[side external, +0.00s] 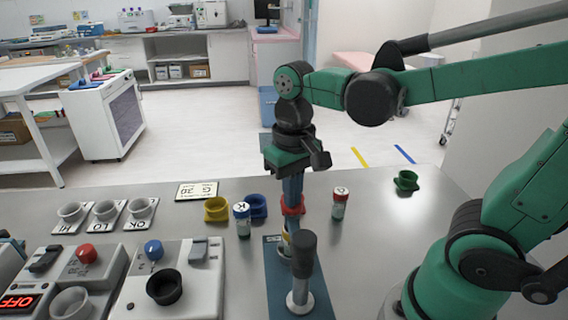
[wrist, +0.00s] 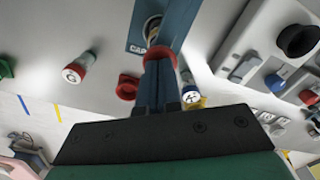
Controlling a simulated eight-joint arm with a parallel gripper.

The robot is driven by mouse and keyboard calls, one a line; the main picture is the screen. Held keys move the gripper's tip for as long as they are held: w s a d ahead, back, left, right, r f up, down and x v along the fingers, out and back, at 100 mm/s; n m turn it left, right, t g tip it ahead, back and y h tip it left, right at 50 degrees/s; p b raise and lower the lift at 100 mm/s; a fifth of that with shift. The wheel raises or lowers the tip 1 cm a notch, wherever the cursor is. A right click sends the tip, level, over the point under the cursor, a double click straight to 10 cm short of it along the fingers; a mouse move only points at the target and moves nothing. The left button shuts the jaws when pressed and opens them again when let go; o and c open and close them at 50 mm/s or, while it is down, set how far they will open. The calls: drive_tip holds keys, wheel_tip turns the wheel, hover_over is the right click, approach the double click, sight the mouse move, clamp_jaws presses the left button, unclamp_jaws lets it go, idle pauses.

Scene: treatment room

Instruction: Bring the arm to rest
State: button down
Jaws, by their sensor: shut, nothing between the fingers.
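My gripper (side external: 290,228) hangs from the raised green arm and points down over the steel table (side external: 370,230). Its blue fingers are closed together with nothing held. Their tips are close to the capping stand, a black-topped post (side external: 303,258) on a blue plate (side external: 273,290); I cannot tell whether they touch it. In the wrist view the closed fingers (wrist: 158,70) reach toward the plate marked CAP (wrist: 136,38). A red ring shows near the tips. A red holder (wrist: 127,87) is beside them, partly hidden behind the fingers in the side view.
A blue-and-white-capped vial (side external: 242,220) stands left of my gripper, a red-banded vial (side external: 340,203) right. Yellow (side external: 216,209), blue (side external: 257,207) and green (side external: 406,181) holders stand on the table. Control boxes (side external: 195,275) and marked cups (side external: 105,211) fill the left. The right table is mostly clear.

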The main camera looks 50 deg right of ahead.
drive_tip(key=shift+r, duration=0.1)
wheel_tip(320, 180, up, 7)
drive_tip(key=shift+r, duration=0.1)
wheel_tip(320, 180, down, 8)
drive_tip(key=shift+r, duration=0.25)
wheel_tip(320, 180, up, 9)
drive_tip(key=s+a+f+n+t, duration=0.2)
drive_tip(key=a+f+n, duration=0.2)
drive_tip(key=f, duration=0.2)
drive_tip(key=shift+s+a+t+y, duration=0.15)
drive_tip(key=shift+s+t+y, duration=0.15)
drive_tip(key=shift+t, duration=0.1)
idle(1.2)
